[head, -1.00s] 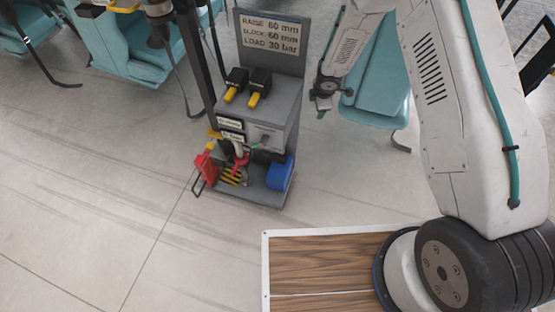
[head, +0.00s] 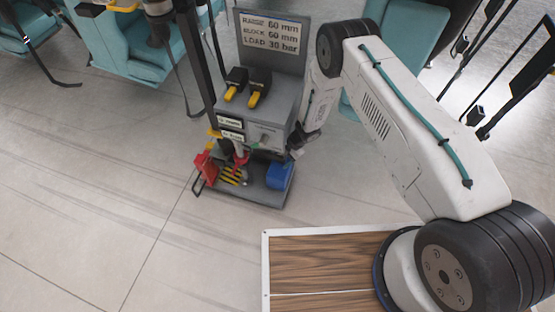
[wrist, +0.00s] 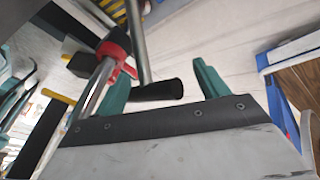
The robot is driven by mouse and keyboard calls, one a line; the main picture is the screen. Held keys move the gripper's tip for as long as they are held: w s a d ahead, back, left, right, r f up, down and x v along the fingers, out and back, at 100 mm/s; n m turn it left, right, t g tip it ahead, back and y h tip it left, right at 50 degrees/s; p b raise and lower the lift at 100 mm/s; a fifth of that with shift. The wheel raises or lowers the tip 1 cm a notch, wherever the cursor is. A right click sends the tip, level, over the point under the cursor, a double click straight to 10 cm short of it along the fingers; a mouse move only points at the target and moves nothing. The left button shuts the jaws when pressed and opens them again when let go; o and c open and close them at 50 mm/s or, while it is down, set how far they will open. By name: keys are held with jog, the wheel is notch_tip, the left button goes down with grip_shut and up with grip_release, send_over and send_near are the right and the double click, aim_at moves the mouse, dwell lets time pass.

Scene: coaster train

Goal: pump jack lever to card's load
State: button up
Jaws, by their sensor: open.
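The card (head: 268,33) stands at the back of a grey cart and reads RAISE 60 mm, BLOCK 60 mm, LOAD 30 bar. The red jack (head: 241,158) sits low in the cart's front. In the wrist view a lever with a black grip (wrist: 160,90) appears near a red collar (wrist: 116,46) and chrome rods. My gripper (wrist: 160,78) is open; its two teal fingers appear on either side of the black grip. I cannot tell the depth between them. In the head view my gripper (head: 296,147) is at the cart's right front, above the blue box.
Two black controls with yellow handles (head: 254,98) sit on the cart top. A blue box (head: 280,175) and a red item (head: 205,166) flank the jack. Teal seats (head: 410,35) stand behind. Floor to the left is clear.

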jog(key=shift+x, duration=1.2)
jog(key=shift+w, duration=0.1)
